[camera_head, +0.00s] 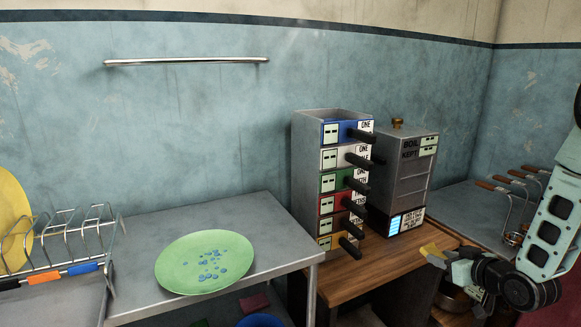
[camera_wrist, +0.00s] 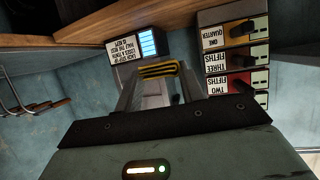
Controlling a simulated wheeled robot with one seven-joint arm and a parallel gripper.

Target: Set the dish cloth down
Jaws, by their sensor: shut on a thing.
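The dish cloth (camera_wrist: 160,70) shows in the wrist view as a small yellow folded strip with dark lines, between the tips of my gripper (camera_wrist: 157,80). My gripper is shut on it. In the head view my gripper (camera_head: 440,257) is at the right, in front of the wooden counter, and a yellow bit of the cloth (camera_head: 430,249) shows at its tips. The cloth is held in the air, apart from the surfaces as far as I can tell.
A grey metal table (camera_head: 150,237) at the left bears a green plate (camera_head: 204,262) with blue spots. A wire rack (camera_head: 65,245) stands beside it. A tower of coloured drawers (camera_head: 330,180) and a grey box (camera_head: 405,175) stand on the wooden counter (camera_head: 385,271). An empty rail (camera_head: 187,61) is on the wall.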

